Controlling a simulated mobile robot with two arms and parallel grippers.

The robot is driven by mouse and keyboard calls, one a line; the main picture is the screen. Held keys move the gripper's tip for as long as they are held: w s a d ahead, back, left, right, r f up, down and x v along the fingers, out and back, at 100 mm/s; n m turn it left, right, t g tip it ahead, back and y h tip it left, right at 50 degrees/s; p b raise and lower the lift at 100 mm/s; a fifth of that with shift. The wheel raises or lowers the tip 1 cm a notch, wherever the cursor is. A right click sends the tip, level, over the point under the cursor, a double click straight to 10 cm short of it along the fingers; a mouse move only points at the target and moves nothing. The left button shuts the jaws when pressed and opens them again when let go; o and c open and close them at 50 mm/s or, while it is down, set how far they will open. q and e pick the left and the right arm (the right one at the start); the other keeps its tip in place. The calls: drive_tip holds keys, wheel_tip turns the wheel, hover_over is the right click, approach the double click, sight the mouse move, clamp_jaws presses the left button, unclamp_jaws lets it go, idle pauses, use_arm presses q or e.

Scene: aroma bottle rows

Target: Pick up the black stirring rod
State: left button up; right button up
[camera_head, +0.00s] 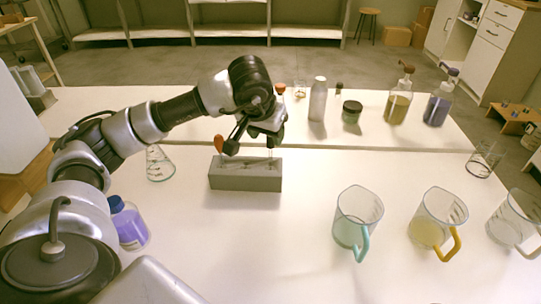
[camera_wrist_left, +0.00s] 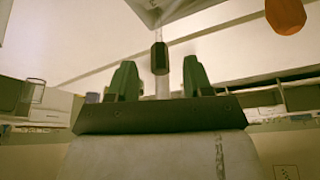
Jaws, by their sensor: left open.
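A grey rod holder (camera_head: 245,178) stands on the near white table. My left gripper (camera_head: 253,142) is open just above it, pointing down. In the left wrist view, the black end of the stirring rod (camera_wrist_left: 160,58) shows between and beyond the two fingers of my left gripper (camera_wrist_left: 159,78), and a clear shaft shows along the same line. The fingers are apart and not closed on it. In the head view the black end is hidden by or cannot be told from the dark gripper. An orange-brown knob (camera_head: 219,143) stands at the holder's left; it also shows in the wrist view (camera_wrist_left: 285,15).
A flask (camera_head: 159,165) and a purple bottle (camera_head: 130,226) stand left of the holder. A teal-handled jug (camera_head: 356,218), a yellow-handled jug (camera_head: 436,222) and a clear jug (camera_head: 512,220) stand right. Bottles, including a white one (camera_head: 318,100), line the back table. The front middle is clear.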

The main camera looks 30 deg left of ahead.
sight(271, 141)
use_arm(q)
drive_tip(key=x, duration=0.4)
drive_tip(key=shift+w+f, duration=0.15)
drive_tip(key=shift+w, duration=0.25)
drive_tip(key=shift+w+a+f, duration=0.1)
drive_tip(key=shift+w+f, duration=0.05)
drive_tip(key=shift+f, duration=0.15)
use_arm(e)
drive_tip(key=shift+s, duration=0.15)
use_arm(q)
drive_tip(key=c, duration=0.9)
wheel_tip(271, 141, up, 10)
drive_tip(key=shift+f+p, duration=0.15)
drive_tip(key=shift+p, duration=0.15)
drive_tip(key=shift+r, duration=0.2)
use_arm(e)
drive_tip(key=shift+s+d+f, duration=0.15)
drive_tip(key=shift+s+f, duration=0.15)
drive_tip(key=shift+s, duration=0.5)
drive_tip(key=shift+w, duration=0.1)
